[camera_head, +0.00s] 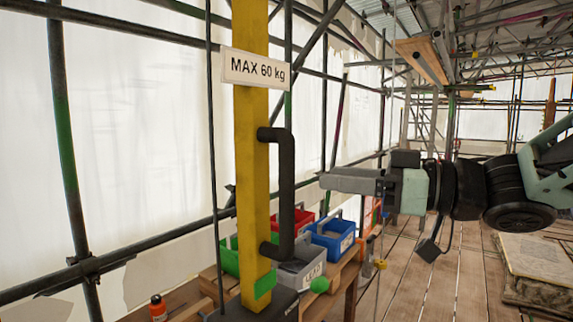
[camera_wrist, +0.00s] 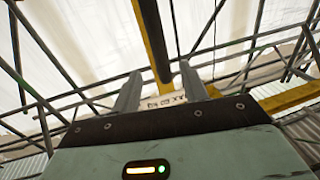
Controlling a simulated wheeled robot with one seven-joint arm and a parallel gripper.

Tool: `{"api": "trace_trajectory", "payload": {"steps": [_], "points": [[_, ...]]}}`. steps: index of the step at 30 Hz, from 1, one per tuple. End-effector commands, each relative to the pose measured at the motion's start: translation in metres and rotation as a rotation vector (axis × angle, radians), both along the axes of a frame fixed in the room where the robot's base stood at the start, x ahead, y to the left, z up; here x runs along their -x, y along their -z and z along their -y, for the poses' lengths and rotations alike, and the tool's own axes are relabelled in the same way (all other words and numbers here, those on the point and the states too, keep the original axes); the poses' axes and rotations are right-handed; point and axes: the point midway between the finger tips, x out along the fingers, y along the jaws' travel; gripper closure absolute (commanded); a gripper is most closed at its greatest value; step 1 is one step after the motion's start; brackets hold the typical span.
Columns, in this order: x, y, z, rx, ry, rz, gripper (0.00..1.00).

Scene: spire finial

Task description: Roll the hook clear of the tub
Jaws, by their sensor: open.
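My gripper (camera_head: 323,182) is open and empty, with its fingers pointing left towards the upright black handle (camera_head: 287,185) on the yellow post (camera_head: 252,130). A small gap seems to lie between the fingertips and the handle. In the wrist view the dark handle (camera_wrist: 150,35) stands beyond and between the spread fingers (camera_wrist: 161,70). Grey (camera_head: 301,272), blue (camera_head: 333,238), green (camera_head: 229,258) and red (camera_head: 300,217) tubs stand behind the post; I cannot tell which is the task's. I cannot make out the hook for certain; a small yellow piece (camera_head: 380,264) hangs on a thin line right of the tubs.
A "MAX 60 kg" sign (camera_head: 255,69) is on the post above the handle. A wooden bench (camera_head: 345,272) carries the tubs and an orange-capped bottle (camera_head: 157,307). Scaffold tubes (camera_head: 65,130) run behind. Plank floor (camera_head: 450,275) is open at right, beside a stacked slab (camera_head: 535,262).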

Motion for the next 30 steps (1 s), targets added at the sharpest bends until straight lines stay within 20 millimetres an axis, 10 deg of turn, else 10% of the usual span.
{"api": "trace_trajectory", "payload": {"steps": [12, 27, 30], "points": [[-0.034, -0.001, -0.069, 0.001, -0.002, -0.002, 0.56], [-0.041, 0.000, -0.082, 0.000, 0.001, 0.000, 0.56], [-0.041, 0.000, -0.082, 0.000, 0.001, 0.000, 0.84]]}}
